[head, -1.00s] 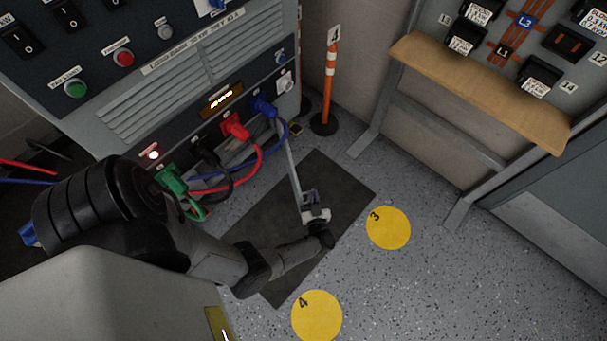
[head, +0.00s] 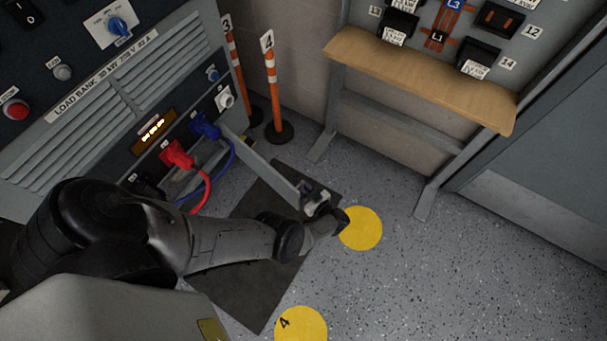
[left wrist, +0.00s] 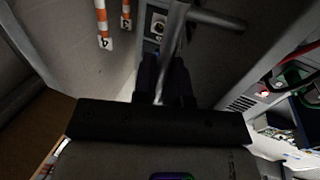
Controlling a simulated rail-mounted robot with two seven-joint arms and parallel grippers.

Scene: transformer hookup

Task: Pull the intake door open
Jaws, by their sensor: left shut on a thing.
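The intake door is a narrow grey panel (head: 265,170) that stands out from the lower front of the load bank (head: 75,150), over the dark mat. It is swung open, with its free end at my left gripper (head: 312,200). In the left wrist view my left gripper (left wrist: 166,82) is shut on a grey metal bar handle (left wrist: 179,40), which runs up between the two dark fingers. My left arm hides part of the load bank's lower front. My right gripper is not in view.
A red plug (head: 178,155) and a blue plug (head: 205,126) with cables hang close to the door's hinge side. Orange-white posts (head: 272,90) stand behind it. A wooden shelf (head: 425,80) is at the upper right. The speckled floor (head: 440,270) to the right is clear.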

